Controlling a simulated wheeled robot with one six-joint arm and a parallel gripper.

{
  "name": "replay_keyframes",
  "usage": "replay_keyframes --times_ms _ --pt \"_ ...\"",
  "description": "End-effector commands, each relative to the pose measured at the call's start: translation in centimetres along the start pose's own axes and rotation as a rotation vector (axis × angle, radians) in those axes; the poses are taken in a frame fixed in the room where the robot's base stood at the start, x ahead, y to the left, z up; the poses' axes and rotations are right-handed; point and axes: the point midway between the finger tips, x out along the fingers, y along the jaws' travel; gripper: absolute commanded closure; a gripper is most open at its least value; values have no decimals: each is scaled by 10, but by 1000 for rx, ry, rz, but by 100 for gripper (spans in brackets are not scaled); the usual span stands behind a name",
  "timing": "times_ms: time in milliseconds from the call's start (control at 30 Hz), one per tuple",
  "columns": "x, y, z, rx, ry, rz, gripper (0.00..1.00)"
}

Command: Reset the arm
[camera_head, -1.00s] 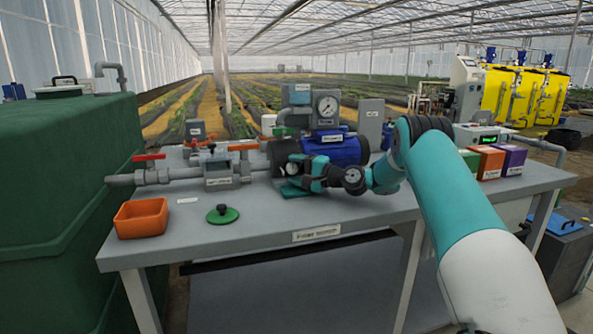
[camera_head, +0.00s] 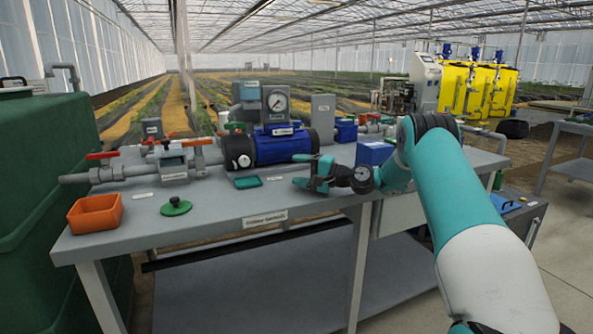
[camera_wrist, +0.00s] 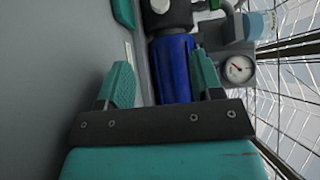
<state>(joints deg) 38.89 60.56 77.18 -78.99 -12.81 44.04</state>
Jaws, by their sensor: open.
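My gripper (camera_head: 309,171) is open and empty, above the right part of the grey bench (camera_head: 225,205), to the right of the blue pump motor (camera_head: 287,147). My teal arm reaches in from the lower right of the head view, bent at a dark joint. In the wrist view my two teal fingers (camera_wrist: 160,70) stand wide apart. The blue motor (camera_wrist: 172,70) shows beyond the gap between them, with nothing held.
A green tank (camera_head: 45,200) stands left.

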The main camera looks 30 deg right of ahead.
Motion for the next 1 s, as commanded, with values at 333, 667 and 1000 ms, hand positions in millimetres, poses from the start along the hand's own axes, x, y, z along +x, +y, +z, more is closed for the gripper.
replay_keyframes --times_ms 333,667,1000 --pt "0 0 0 0 -1 0 40" --pt "14 -8 17 -33 -36 34 40" --pt "65 -57 238 -451 -447 413 40"
